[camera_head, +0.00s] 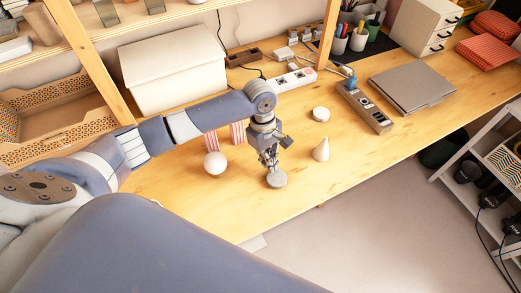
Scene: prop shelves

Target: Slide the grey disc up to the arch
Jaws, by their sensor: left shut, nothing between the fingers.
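The grey disc (277,180) lies flat on the wooden table near its front edge. My left gripper (270,163) points down, shut and empty, right at the far side of the disc; I cannot tell whether its fingertips touch it. Two red-and-white striped uprights, which look like the legs of the arch (238,134), stand to the left and farther back. My left arm hides what lies above and between them. My right gripper is not in view.
A white ball (215,162) sits in front of the left striped upright. A pale cone (321,149) stands right of the gripper, with a pale round block (320,114) behind it. A power strip (364,108) and a laptop (411,87) lie farther right. Table between disc and arch looks clear.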

